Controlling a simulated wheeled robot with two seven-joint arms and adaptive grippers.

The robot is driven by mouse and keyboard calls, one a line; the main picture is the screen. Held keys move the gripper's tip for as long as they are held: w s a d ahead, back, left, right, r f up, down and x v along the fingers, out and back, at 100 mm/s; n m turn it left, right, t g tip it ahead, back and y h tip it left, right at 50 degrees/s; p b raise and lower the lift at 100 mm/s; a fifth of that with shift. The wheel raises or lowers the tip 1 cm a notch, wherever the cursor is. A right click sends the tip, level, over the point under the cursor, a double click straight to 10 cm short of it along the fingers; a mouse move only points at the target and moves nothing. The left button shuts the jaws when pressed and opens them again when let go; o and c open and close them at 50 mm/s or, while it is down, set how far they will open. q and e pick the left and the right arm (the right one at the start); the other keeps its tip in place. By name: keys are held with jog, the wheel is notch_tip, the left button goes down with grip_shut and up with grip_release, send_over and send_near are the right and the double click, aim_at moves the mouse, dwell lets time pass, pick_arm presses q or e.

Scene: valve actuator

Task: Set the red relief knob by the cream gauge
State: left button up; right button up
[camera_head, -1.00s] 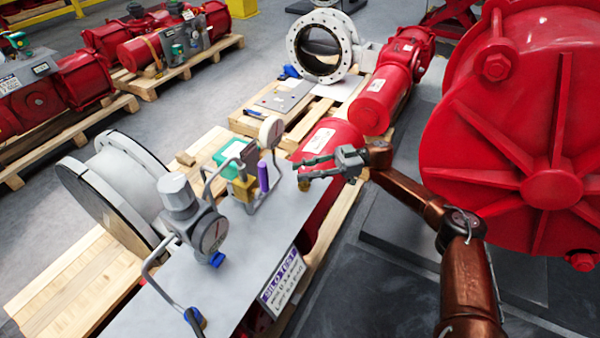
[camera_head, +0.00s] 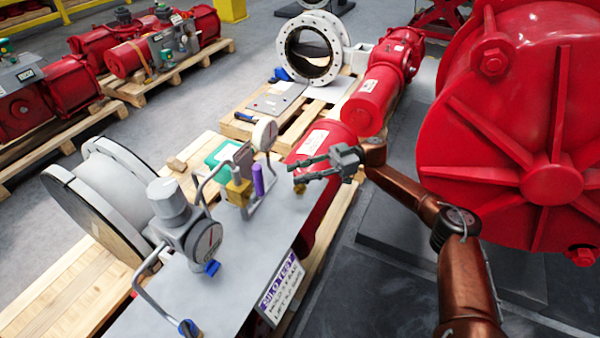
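The cream gauge (camera_head: 265,133) is a small round dial on the tubing at the far part of the grey panel (camera_head: 235,275). A purple cylinder (camera_head: 258,180) and a yellow brass block (camera_head: 239,192) sit below it. I cannot make out a red relief knob by the gauge. My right gripper (camera_head: 293,172) is just right of the purple cylinder, its two fingers pointing left with a gap between them. It is open and holds nothing that I can see. A small brass fitting shows just below its fingers. My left gripper is out of view.
A regulator with a grey dial (camera_head: 205,240) and bent tubing stands on the panel's near part. A green box (camera_head: 222,152) sits behind the brass block. A red cylinder (camera_head: 327,143) lies behind my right gripper. A large red actuator (camera_head: 535,130) fills the right side.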

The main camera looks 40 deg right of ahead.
aim_at(300, 171)
jog(key=o, duration=0.4)
notch_tip(300, 171, up, 10)
jog(key=shift+f, duration=0.1)
dwell(0.5)
dwell(0.4)
